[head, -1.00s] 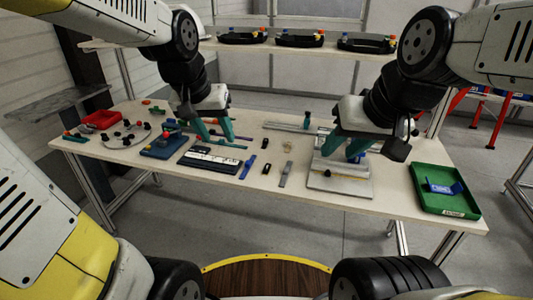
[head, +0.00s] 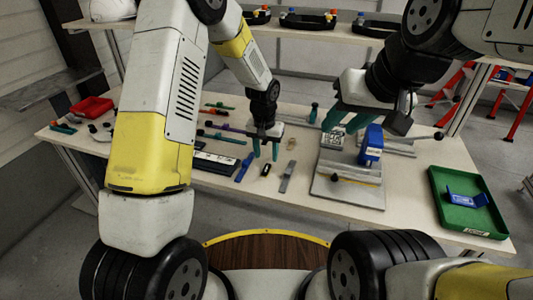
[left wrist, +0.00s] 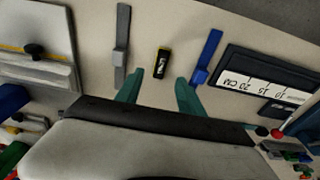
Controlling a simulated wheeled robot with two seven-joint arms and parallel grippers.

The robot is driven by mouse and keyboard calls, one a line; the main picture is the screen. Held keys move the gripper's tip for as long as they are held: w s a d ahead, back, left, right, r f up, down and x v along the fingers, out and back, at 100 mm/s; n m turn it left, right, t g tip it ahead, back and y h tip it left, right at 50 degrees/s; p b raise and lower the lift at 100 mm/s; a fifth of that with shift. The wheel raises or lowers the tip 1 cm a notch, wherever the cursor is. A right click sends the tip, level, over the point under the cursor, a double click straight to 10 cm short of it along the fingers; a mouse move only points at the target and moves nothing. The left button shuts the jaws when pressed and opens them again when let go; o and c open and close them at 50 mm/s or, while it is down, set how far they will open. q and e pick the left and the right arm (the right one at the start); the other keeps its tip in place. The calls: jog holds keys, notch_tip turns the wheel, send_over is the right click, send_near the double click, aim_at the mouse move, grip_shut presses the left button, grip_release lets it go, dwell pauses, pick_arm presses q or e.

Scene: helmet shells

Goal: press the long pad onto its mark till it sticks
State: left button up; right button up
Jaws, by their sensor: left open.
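I cannot tell for certain which thing is the long pad or where its mark is. A grey strip (head: 287,177) and a blue strip (head: 244,167) lie on the table, with a small black piece with yellow ends (head: 265,171) between them. My left gripper (head: 266,152) is open just behind these. In the left wrist view its fingers (left wrist: 162,95) are apart and empty, with the black piece (left wrist: 162,62) ahead, the grey strip (left wrist: 122,45) left and the blue strip (left wrist: 207,56) right. My right gripper (head: 349,122) appears open, above the back of a grey plate fixture (head: 347,192).
A blue upright block (head: 371,145) stands at the fixture's back right. A black board with a centimetre scale (left wrist: 262,85) lies beside the blue strip. A green tray (head: 475,218) holding a blue piece is at right, a red bin (head: 92,108) at left. Dark shells stand on the back shelf.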

aim_at(266, 168)
pick_arm(q)
jog(key=f, duration=0.6)
jog(key=shift+w, duration=0.2)
jog(key=shift+r, duration=0.1)
grip_shut()
